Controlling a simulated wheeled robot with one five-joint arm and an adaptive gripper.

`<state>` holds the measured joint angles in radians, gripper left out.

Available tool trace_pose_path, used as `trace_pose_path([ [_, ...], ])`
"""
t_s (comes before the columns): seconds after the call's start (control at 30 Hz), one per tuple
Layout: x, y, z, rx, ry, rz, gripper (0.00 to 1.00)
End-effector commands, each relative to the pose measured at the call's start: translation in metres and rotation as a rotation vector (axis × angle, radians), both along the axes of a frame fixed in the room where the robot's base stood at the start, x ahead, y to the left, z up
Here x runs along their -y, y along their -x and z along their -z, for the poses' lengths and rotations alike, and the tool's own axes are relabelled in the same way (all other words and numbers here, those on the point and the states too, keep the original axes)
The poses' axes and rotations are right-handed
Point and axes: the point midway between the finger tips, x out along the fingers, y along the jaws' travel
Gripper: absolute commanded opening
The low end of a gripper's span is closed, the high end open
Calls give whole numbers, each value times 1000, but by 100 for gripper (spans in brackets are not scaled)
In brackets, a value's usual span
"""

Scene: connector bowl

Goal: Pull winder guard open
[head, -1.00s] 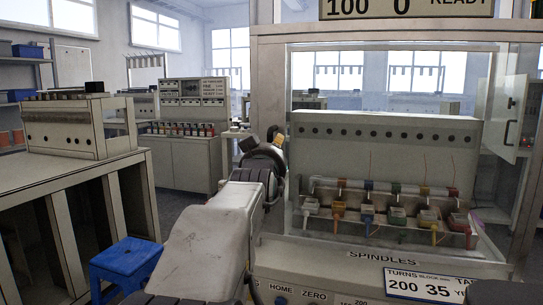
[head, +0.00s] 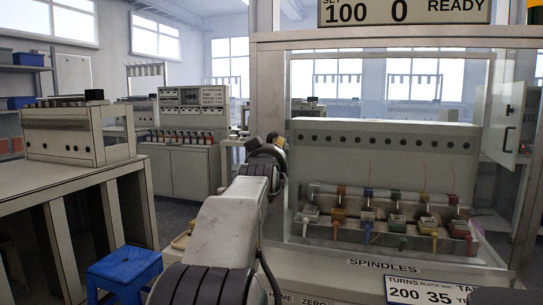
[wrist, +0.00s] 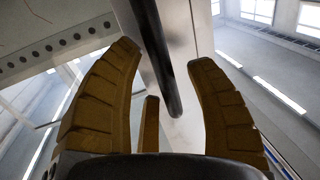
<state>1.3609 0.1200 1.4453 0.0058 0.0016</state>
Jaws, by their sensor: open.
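The winder guard (head: 390,88) is a clear panel in a pale frame across the front of the winder, and it looks shut. Spindles and colored parts show through it. A dark bar (wrist: 160,62), which looks like the guard's handle, runs between the fingers in the wrist view. My gripper (wrist: 166,56) is open, with one brown finger on each side of the bar and gaps visible. In the head view my gripper (head: 277,141) is at the guard's left edge, where my wrist hides the handle.
A blue stool (head: 125,270) stands on the floor to the left, beside a workbench (head: 75,180). A label plate (head: 425,291) is on the winder's front below the guard. A white cabinet door (head: 508,122) stands at the right.

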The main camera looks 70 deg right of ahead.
Motion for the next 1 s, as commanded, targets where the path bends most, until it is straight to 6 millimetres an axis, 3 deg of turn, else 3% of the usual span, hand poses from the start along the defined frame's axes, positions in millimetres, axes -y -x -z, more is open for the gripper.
trace_pose_path([
  [0.63, 0, 0, 0, 0, 0, 1, 0],
  [1.0, -8, -5, 0, 0, 2, -11, 0],
])
